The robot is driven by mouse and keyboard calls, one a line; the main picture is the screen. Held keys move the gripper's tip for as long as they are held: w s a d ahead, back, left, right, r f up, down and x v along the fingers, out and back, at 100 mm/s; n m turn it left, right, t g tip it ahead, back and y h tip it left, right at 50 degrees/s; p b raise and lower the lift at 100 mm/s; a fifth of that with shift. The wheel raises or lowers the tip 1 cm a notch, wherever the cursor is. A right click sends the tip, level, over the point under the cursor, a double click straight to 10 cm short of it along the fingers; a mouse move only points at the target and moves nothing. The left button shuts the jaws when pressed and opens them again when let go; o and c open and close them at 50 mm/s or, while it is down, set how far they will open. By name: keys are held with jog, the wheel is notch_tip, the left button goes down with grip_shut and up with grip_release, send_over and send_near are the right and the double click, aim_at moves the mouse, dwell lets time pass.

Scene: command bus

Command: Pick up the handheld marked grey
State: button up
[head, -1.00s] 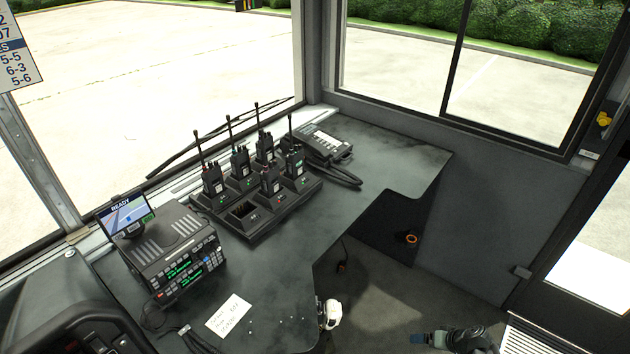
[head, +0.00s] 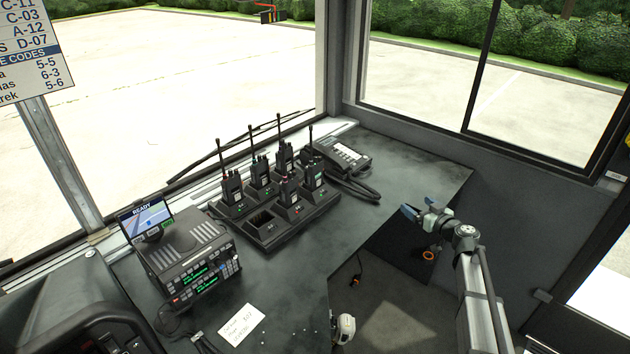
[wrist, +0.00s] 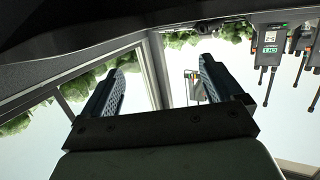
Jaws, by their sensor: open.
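Several black handhelds with upright antennas stand in a dark multi-slot charger (head: 262,238) on the desk. My gripper (head: 419,208) is open and empty, right of the charger and near the desk's right edge. In the wrist view its fingers (wrist: 162,88) are spread; a handheld with a green label (wrist: 268,46) appears upside down at upper right.
One front charger slot (head: 261,219) is empty. A desk phone (head: 342,155) with a coiled cord stands right of the charger. A radio console (head: 190,262) with a small screen (head: 147,217) stands at left. A paper note (head: 242,324) lies in front. The desk between charger and gripper is clear.

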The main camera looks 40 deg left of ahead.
aim_at(311, 167)
jog(key=s+a+r+n+g, duration=0.1)
jog(key=s+a, duration=0.1)
jog(key=a, duration=0.2)
jog(key=s+a+r+n+g+y, duration=0.1)
jog(key=s+a, duration=0.2)
jog(key=a, duration=0.1)
jog(key=s+a+r+g+y, duration=0.1)
jog(key=s+a+r, duration=0.1)
jog(key=a, duration=0.2)
jog(key=shift+s+a+n+g, duration=0.1)
jog(key=shift+s+n+g, duration=0.1)
jog(key=shift+n+g, duration=0.2)
jog(key=s+a+r+n+g+y, duration=0.2)
jog(key=s+a+r+n+g, duration=0.15)
jog(key=s+a, duration=0.45)
jog(key=shift+m, duration=0.45)
jog(key=a, duration=1.4)
jog(key=shift+w, duration=0.25)
